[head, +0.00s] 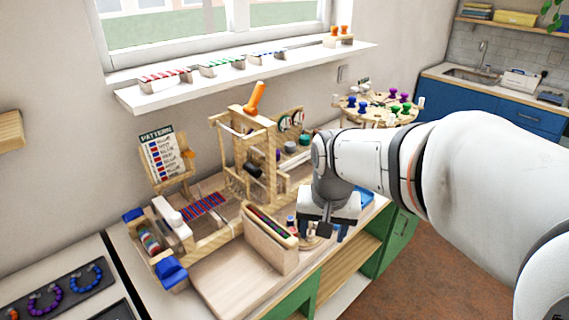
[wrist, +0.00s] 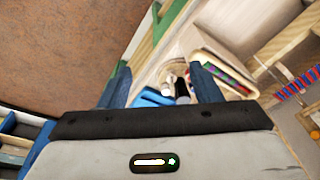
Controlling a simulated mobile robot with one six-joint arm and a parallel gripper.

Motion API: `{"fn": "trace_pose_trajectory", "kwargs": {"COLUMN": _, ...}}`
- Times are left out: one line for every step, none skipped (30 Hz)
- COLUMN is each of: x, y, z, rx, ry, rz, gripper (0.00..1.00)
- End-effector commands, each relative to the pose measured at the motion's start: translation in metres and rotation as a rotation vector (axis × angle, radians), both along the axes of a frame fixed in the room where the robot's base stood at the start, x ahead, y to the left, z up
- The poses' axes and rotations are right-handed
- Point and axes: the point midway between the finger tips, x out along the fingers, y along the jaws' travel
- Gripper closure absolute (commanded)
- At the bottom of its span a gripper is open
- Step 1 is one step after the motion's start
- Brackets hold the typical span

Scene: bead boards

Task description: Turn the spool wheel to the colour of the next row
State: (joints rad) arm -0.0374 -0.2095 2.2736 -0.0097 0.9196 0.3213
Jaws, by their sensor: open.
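A low round wooden wheel (head: 312,243) with small spools on it sits at the front edge of the bench, mostly hidden under my gripper (head: 322,231). A spool with red and dark bands (head: 291,224) stands at its left side. In the wrist view part of the wheel (wrist: 172,72) shows with a pale and a dark spool, between the fingers of my gripper (wrist: 160,84). My fingers are apart and hold nothing that I can see. The pattern card (head: 168,158) shows red and blue rows; a small orange marker is at its right.
A wooden box with coloured strips (head: 268,238) stands left of the wheel. A loom with red and blue beadwork (head: 204,207) and a frame with an orange handle (head: 255,98) stand behind. A round stand with coloured pegs (head: 372,108) is at the back right.

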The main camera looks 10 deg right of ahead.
Motion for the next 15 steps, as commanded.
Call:
{"fn": "trace_pose_trajectory", "kwargs": {"x": 0.024, "y": -0.001, "z": 0.006, "rx": 0.01, "ry": 0.023, "rz": -0.064, "gripper": 0.42}}
{"fn": "trace_pose_trajectory", "kwargs": {"x": 0.037, "y": -0.001, "z": 0.006, "rx": 0.015, "ry": 0.033, "rz": -0.104, "gripper": 0.42}}
{"fn": "trace_pose_trajectory", "kwargs": {"x": 0.054, "y": -0.001, "z": 0.006, "rx": 0.021, "ry": 0.044, "rz": -0.159, "gripper": 0.42}}
{"fn": "trace_pose_trajectory", "kwargs": {"x": 0.066, "y": -0.001, "z": 0.005, "rx": 0.026, "ry": 0.054, "rz": -0.198, "gripper": 0.42}}
{"fn": "trace_pose_trajectory", "kwargs": {"x": 0.079, "y": -0.002, "z": 0.003, "rx": 0.031, "ry": 0.063, "rz": -0.237, "gripper": 0.42}}
{"fn": "trace_pose_trajectory", "kwargs": {"x": 0.095, "y": -0.002, "z": 0.001, "rx": 0.036, "ry": 0.075, "rz": -0.291, "gripper": 0.42}}
{"fn": "trace_pose_trajectory", "kwargs": {"x": 0.106, "y": -0.002, "z": -0.002, "rx": 0.039, "ry": 0.084, "rz": -0.328, "gripper": 0.42}}
{"fn": "trace_pose_trajectory", "kwargs": {"x": 0.117, "y": -0.002, "z": -0.005, "rx": 0.042, "ry": 0.092, "rz": -0.365, "gripper": 0.42}}
{"fn": "trace_pose_trajectory", "kwargs": {"x": 0.131, "y": -0.002, "z": -0.01, "rx": 0.045, "ry": 0.103, "rz": -0.413, "gripper": 0.42}}
{"fn": "trace_pose_trajectory", "kwargs": {"x": 0.14, "y": -0.002, "z": -0.013, "rx": 0.048, "ry": 0.11, "rz": -0.446, "gripper": 0.42}}
{"fn": "trace_pose_trajectory", "kwargs": {"x": 0.149, "y": -0.002, "z": -0.017, "rx": 0.049, "ry": 0.117, "rz": -0.477, "gripper": 0.42}}
{"fn": "trace_pose_trajectory", "kwargs": {"x": 0.159, "y": -0.002, "z": -0.022, "rx": 0.05, "ry": 0.126, "rz": -0.515, "gripper": 0.42}}
{"fn": "trace_pose_trajectory", "kwargs": {"x": 0.166, "y": -0.002, "z": -0.026, "rx": 0.051, "ry": 0.13, "rz": -0.54, "gripper": 0.42}}
{"fn": "trace_pose_trajectory", "kwargs": {"x": 0.172, "y": -0.002, "z": -0.029, "rx": 0.052, "ry": 0.134, "rz": -0.563, "gripper": 0.42}}
{"fn": "trace_pose_trajectory", "kwargs": {"x": 0.179, "y": -0.002, "z": -0.034, "rx": 0.053, "ry": 0.141, "rz": -0.589, "gripper": 0.42}}
